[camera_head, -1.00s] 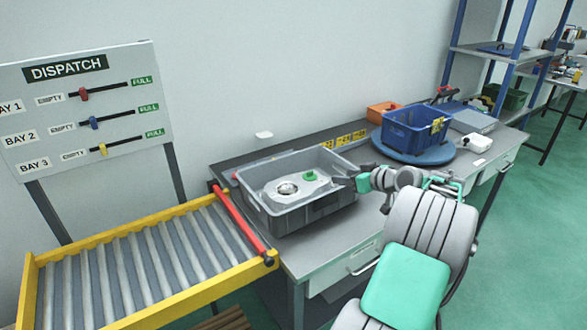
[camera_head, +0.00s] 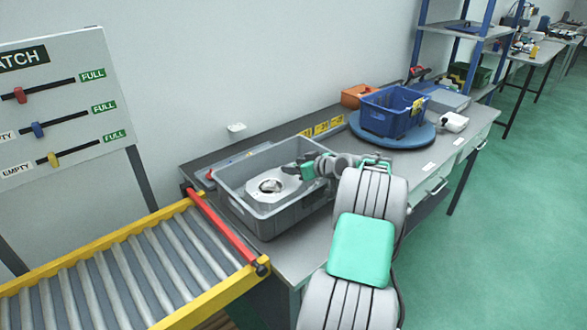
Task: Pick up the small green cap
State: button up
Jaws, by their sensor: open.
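My gripper (camera_head: 291,169) is over the grey tray (camera_head: 252,205) on the workbench, at the right part of the metal casting (camera_head: 284,193). The casting is a pale plate with a round opening and lies inside the tray. The jaws are open. The small green cap cannot be made out now; my gripper covers the part of the casting where it stood. The green patch at the gripper looks like my own wrist part. I cannot tell whether the jaws are around the cap.
A blue crate (camera_head: 394,115) stands on a round blue turntable (camera_head: 423,134) to the right, with an orange bin (camera_head: 356,95) behind it. A yellow-framed roller conveyor (camera_head: 110,270) with a red bar (camera_head: 226,229) adjoins the bench at left. A dispatch board (camera_head: 62,110) stands behind.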

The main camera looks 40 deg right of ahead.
jog(key=shift+s, duration=0.1)
grip_shut()
dwell(0.4)
